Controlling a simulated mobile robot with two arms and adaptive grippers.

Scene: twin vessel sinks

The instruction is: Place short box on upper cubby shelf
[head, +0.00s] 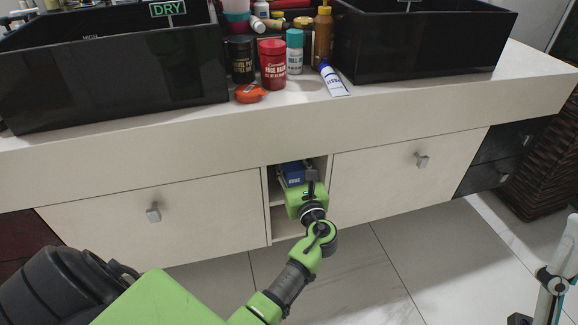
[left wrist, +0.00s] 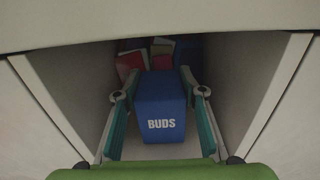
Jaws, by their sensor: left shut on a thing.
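The short box is a blue box marked BUDS (left wrist: 160,112), inside the upper opening of the cubby (head: 269,205) between the drawers. In the head view the box (head: 293,174) is partly hidden behind my left gripper (head: 299,178). In the left wrist view, my left gripper's two teal-padded fingers (left wrist: 159,90) are shut on the box's left and right sides. The box's underside contact with the shelf is hard to tell.
Red and tan items (left wrist: 146,57) lie deeper in the cubby behind the box. Side walls (left wrist: 250,85) stand close on both sides. A pale drawer (head: 400,170) flanks the cubby. Bottles and jars (head: 272,64) stand on the counter above, between two black sinks.

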